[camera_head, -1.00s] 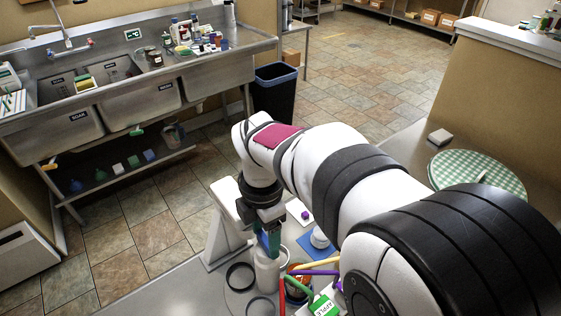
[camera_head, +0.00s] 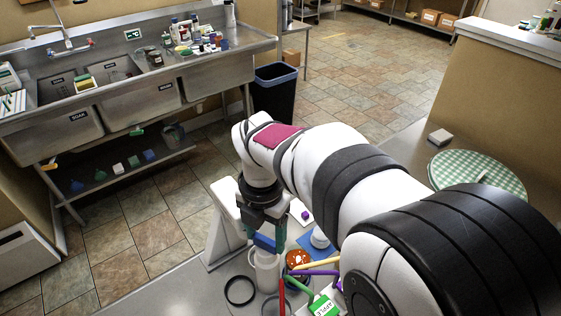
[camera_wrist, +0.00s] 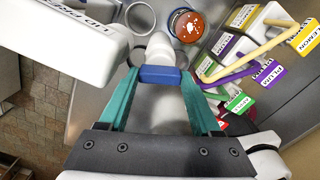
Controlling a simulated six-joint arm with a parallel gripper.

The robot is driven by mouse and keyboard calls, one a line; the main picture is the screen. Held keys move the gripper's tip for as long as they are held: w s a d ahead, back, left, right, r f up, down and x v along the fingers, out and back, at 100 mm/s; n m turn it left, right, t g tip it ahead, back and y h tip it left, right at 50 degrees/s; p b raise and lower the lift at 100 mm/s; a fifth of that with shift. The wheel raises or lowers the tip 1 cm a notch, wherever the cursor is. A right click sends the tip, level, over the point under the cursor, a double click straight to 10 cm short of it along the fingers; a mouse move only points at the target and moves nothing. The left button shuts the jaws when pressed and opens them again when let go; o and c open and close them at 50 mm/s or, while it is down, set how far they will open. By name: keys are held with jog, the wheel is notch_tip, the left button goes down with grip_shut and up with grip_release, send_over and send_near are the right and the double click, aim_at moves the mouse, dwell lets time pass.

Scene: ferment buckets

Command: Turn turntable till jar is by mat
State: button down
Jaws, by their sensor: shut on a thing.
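The turntable (camera_head: 255,296) is a grey disc set in the grey table, with a white post (camera_head: 265,275) standing at its middle and a blue bar (camera_wrist: 160,75) on top. My gripper (camera_head: 264,243) is shut on the blue bar; in the wrist view its green fingers press both ends. The jar (camera_head: 298,258) has an orange-brown lid with white marks. It stands right of the post, close to the near edge of the blue mat (camera_head: 306,243); it also shows in the wrist view (camera_wrist: 187,25). Whether its edge lines up with the mat is unclear.
A black ring (camera_head: 240,290) lies on the turntable's left side. Coloured handles and labelled white containers (camera_wrist: 235,75) crowd the right. A white lid press (camera_wrist: 75,35) stands close on the left.

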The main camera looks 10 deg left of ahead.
jog(key=shift+n, duration=2.2)
jog(key=shift+c, duration=0.4)
grip_release()
